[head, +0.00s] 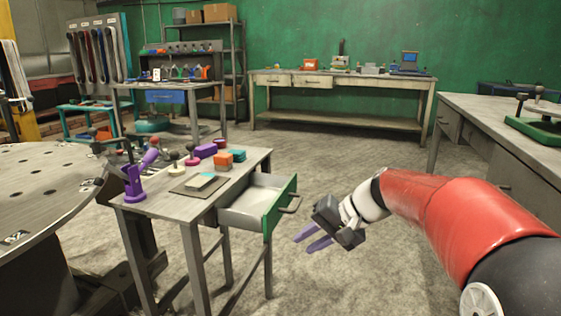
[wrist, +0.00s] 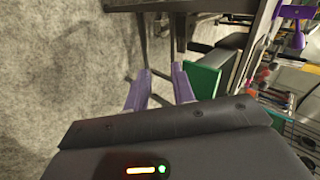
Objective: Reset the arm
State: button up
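My red arm comes in from the right in the head view. My gripper (head: 308,239) hangs in free air to the right of the small table's open drawer (head: 248,215). Its two purple fingers are parted, with nothing between them. The wrist view shows the gripper (wrist: 162,74) with the same gap between the fingertips and grey floor beyond. The drawer's green front (head: 280,213) lies to the left of the gripper in the head view, apart from it. In the wrist view a green panel (wrist: 203,80) shows close beside the right finger.
The small table (head: 145,207) holds a purple stand (head: 133,184), an orange block (head: 224,160) and several other small items. A round perforated table (head: 40,190) is at left. A workbench (head: 500,125) stands at right. Open floor (head: 340,165) lies between.

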jog(key=s+d+f+n+t+h+p, duration=0.1)
jog(key=s+d+h, duration=0.3)
jog(key=s, duration=0.8)
jog(key=s+d+f+n+t+h, duration=0.1)
jog(key=s+d+h, duration=0.3)
jog(key=s, duration=0.8)
jog(key=shift+f+t+p, duration=0.3)
jog(key=shift+f+p, duration=0.05)
jog(key=shift+f, duration=0.15)
